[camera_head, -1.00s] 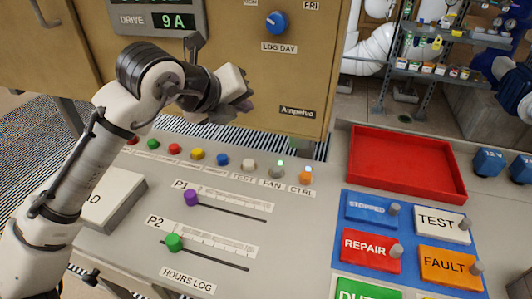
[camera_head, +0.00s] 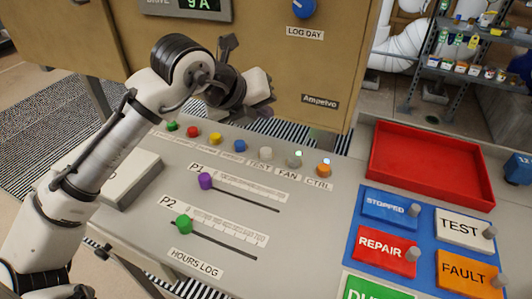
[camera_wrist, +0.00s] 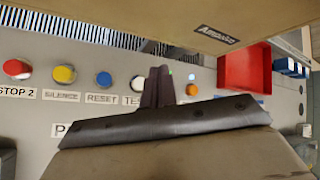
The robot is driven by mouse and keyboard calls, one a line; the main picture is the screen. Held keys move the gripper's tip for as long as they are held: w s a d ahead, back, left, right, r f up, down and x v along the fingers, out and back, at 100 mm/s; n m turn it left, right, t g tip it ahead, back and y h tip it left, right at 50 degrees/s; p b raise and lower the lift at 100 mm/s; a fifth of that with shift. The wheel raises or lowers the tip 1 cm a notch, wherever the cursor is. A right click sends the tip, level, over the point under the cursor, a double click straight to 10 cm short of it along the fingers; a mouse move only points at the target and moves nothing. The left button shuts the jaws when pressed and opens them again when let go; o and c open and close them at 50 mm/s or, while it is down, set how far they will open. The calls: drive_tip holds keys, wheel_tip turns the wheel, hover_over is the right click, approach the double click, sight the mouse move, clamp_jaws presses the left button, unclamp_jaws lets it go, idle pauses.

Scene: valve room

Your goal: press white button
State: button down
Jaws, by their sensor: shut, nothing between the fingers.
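The white button (camera_head: 265,153) is a round cap above the TEST label, in the button row at the panel's back edge. It stands between a blue button (camera_head: 240,146) and the FAN button (camera_head: 295,160). My gripper (camera_head: 266,108) is shut and empty, above and behind the row in the head view, apart from the white button. In the wrist view the closed fingers (camera_wrist: 157,78) point at the panel, just right of the white button (camera_wrist: 138,83). They hide the FAN button there. Whether the white button is pressed cannot be told.
A tan cabinet (camera_head: 325,75) rises just behind the row, close to my gripper. Sliders with a purple knob (camera_head: 205,181) and a green knob (camera_head: 184,224) lie in front. A red tray (camera_head: 425,195) and labelled switches (camera_head: 385,248) are to the right.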

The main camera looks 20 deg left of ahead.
sight(263, 153)
wheel_tip(263, 153, down, 7)
drive_tip(key=b, duration=0.4)
drive_tip(key=shift+b, duration=0.35)
idle(1.5)
drive_tip(key=shift+f, duration=0.35)
drive_tip(key=shift+f+b, duration=0.45)
drive_tip(key=shift+b, duration=0.15)
idle(0.5)
drive_tip(key=shift+r, duration=0.1)
drive_tip(key=shift+r+p, duration=0.65)
drive_tip(key=shift+r, duration=0.15)
drive_tip(key=shift+r+p, duration=1.9)
drive_tip(key=shift+r, duration=0.65)
